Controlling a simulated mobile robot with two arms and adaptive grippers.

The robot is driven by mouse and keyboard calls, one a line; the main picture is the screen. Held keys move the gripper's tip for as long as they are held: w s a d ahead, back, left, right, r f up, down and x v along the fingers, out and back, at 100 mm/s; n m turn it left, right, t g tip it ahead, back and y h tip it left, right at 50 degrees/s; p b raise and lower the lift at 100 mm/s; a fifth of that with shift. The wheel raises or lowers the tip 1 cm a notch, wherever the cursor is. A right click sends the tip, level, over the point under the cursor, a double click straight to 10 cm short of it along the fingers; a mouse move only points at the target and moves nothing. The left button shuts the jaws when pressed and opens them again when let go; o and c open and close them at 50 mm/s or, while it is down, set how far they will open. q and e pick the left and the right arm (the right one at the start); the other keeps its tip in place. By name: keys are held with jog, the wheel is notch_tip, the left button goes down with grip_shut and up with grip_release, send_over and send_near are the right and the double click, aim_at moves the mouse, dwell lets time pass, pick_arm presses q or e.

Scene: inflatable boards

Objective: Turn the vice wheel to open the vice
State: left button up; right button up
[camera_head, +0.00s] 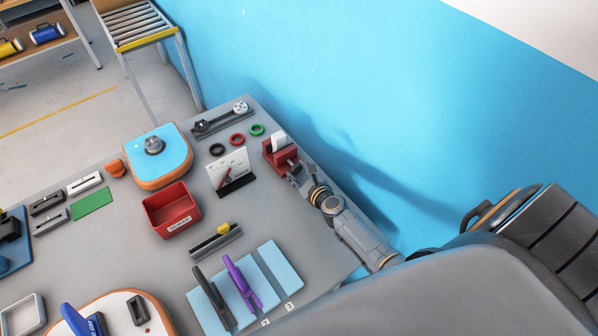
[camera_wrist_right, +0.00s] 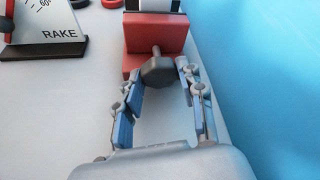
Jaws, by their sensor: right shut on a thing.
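The red vice (camera_head: 273,156) stands near the right edge of the grey table, by the blue wall. A white piece (camera_head: 280,142) sits upright in its jaws. In the right wrist view the vice (camera_wrist_right: 152,34) is at the top, with a thin screw running toward me to a dark grey faceted wheel (camera_wrist_right: 158,71). My right gripper (camera_wrist_right: 158,76) reaches the wheel, one finger on each side, and is shut on it. In the head view my right gripper (camera_head: 297,173) is small and mostly hides the wheel. My left gripper is not in view.
A white RAKE sign (camera_head: 228,169) on a dark base stands left of the vice. Black, red and green rings (camera_head: 257,129) lie behind it. A red bin (camera_head: 170,207) and light blue boards (camera_head: 279,265) lie nearer. The wall (camera_head: 330,110) is close on the right.

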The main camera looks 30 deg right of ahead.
jog(key=o, duration=1.2)
jog(key=shift+c, duration=0.2)
jog(key=shift+r, duration=0.1)
jog(key=shift+v, duration=0.85)
jog(key=v, duration=0.9)
jog(key=shift+s, duration=0.2)
jog(key=shift+s+a+r, duration=0.1)
jog(key=shift+s+r, duration=0.1)
jog(key=shift+s, duration=0.15)
jog(key=shift+w, duration=0.1)
